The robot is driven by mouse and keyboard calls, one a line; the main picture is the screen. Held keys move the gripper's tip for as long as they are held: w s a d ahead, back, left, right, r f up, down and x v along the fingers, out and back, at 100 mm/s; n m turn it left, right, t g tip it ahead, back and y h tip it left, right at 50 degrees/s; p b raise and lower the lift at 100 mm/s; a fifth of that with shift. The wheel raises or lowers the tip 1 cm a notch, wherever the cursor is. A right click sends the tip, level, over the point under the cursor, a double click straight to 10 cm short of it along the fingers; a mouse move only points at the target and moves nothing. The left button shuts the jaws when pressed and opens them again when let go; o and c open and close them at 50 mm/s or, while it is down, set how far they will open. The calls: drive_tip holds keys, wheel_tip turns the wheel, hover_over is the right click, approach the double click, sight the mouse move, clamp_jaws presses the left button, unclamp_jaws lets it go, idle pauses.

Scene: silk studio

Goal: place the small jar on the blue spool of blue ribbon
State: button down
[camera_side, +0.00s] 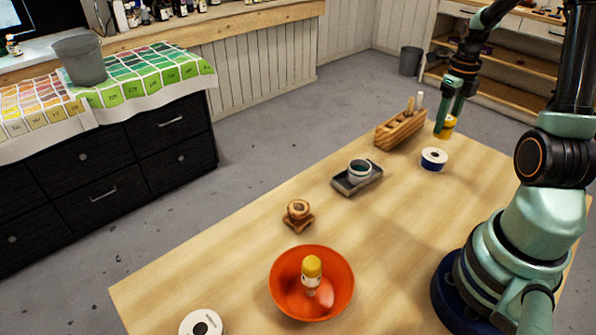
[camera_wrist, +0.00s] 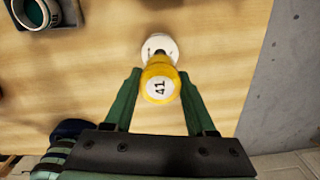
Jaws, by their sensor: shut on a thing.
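The small jar (camera_side: 446,127), with a yellow top marked 41 (camera_wrist: 160,88), is between the fingers of my gripper (camera_side: 448,113). My gripper (camera_wrist: 161,84) is shut on it. The blue spool (camera_side: 434,160) has a white top face and a blue band, and stands on the table. In the side view the jar is up and to the right of the spool, with a gap between them. In the wrist view the jar's yellow top covers the near part of the spool's white face (camera_wrist: 159,43). The jar's lower part is mostly hidden there.
A wooden rack (camera_side: 400,130) stands just left of the spool. A dark tray (camera_side: 343,187) holds a dark cup (camera_side: 359,171). Nearer are a wooden piece (camera_side: 298,214), an orange bowl (camera_side: 338,292) holding a yellow-capped bottle (camera_side: 312,272), and a white roll (camera_side: 202,323). The table's right middle is clear.

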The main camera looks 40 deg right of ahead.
sight(440, 139)
drive_tip(key=shift+f, duration=2.8)
drive_tip(key=shift+f, duration=0.15)
drive_tip(key=shift+c, duration=1.1)
unclamp_jaws()
